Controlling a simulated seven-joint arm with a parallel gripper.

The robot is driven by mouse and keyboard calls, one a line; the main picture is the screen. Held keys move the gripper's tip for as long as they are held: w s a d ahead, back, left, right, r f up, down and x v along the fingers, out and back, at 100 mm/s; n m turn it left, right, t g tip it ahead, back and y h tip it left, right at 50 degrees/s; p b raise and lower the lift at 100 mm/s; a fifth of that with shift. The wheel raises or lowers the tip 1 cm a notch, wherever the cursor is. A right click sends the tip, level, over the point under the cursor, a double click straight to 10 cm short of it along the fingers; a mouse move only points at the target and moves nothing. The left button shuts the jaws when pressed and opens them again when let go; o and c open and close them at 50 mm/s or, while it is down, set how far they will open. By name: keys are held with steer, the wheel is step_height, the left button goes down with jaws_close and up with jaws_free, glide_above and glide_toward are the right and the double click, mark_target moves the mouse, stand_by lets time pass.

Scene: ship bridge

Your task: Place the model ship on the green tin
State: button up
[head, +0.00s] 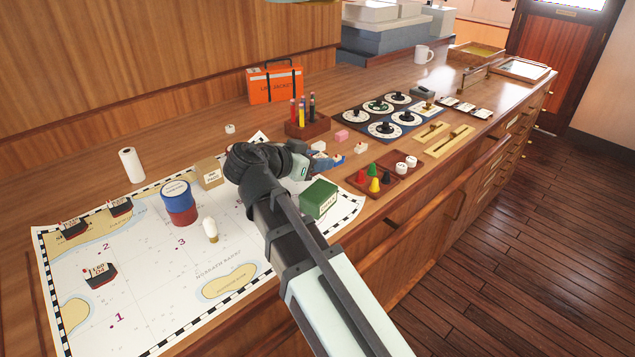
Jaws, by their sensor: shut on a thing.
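The green tin (319,199) is a box-shaped tin with a pale label, standing on the chart's right edge. My gripper (316,165) is above and behind it in the picture, partly hidden by my own wrist. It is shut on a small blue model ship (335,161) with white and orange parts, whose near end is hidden. I cannot tell how high the ship is above the counter. Black-and-red model ships lie on the chart: one at the far left (73,228), one beside it (120,207) and one lower down (100,276).
The chart (150,320) carries a blue-and-red can (179,203), a cardboard box (209,173) and a white bulb-like piece (211,230). A wooden tray of coloured pieces (385,173) stands right of the tin. Behind are a pencil holder (307,127) and an orange life-jacket case (276,84).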

mark_target(318, 191)
steer(key=shift+f, duration=3.2)
steer(key=shift+f, duration=0.1)
steer(key=o, duration=1.1)
steer(key=v, duration=1.2)
